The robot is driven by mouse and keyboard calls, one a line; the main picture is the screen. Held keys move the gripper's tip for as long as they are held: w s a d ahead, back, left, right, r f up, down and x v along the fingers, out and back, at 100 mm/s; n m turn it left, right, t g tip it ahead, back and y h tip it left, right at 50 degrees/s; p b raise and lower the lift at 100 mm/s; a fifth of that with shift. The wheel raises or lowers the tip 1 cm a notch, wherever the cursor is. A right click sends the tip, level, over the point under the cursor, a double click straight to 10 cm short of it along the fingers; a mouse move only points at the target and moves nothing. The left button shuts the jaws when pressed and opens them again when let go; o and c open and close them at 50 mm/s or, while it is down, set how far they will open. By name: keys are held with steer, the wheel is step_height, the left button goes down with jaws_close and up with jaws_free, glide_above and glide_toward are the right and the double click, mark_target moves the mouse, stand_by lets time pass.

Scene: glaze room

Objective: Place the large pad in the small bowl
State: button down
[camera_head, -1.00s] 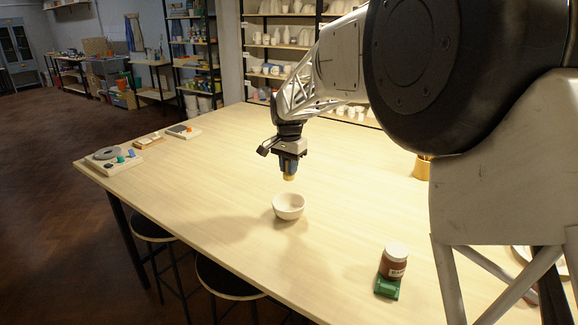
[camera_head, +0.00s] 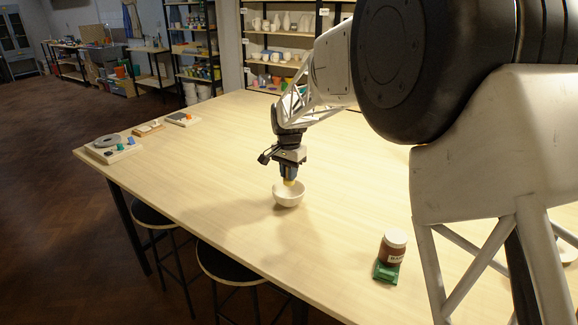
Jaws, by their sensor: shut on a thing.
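The small bowl (camera_head: 289,200) is white and stands upright near the middle of the table. My gripper (camera_head: 289,178) points down just above the bowl, at its rim height or close to it. It is shut on a small yellowish pad (camera_head: 289,183), whose lower end is over or inside the bowl's opening. I cannot tell whether the pad touches the bowl.
Boards with small items (camera_head: 112,147) lie at the far left edge. The table around the bowl is clear.

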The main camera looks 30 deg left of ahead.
mark_target(289, 183)
steer(key=shift+f, duration=2.1)
steer(key=c, duration=1)
jaws_free()
steer(key=shift+r, duration=3.5)
steer(key=shift+d, duration=0.1)
